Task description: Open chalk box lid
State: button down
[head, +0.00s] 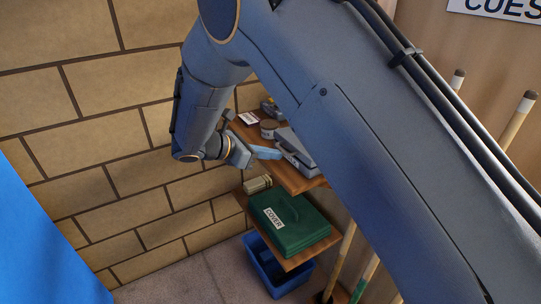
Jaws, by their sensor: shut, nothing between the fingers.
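My gripper (240,152) is small in the head view, at the left edge of the upper wooden shelf. Its fingers look shut, with nothing seen between them. A light blue, flat piece (266,153) shows just right of the gripper; I cannot tell whether they touch. Beside it is a grey box-like thing (294,146), partly hidden behind my arm. No label reading chalk is legible, so I cannot tell for sure which is the chalk box or how its lid stands.
A small round tin (269,128) and a white card (248,118) sit on the upper shelf. Below, a green case (305,232) labelled COVER lies on a lower shelf, above a blue bin (262,262). Cues (518,116) stand at the right. A brick wall is behind.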

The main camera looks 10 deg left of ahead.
jog(key=w+d+r+g+y+p, duration=0.2)
jog(key=w+d+r+p, duration=0.4)
jog(key=w+d+r, duration=0.3)
jog(key=shift+r+p, duration=0.35)
jog(key=shift+r, duration=1.7)
jog(key=shift+r, duration=0.1)
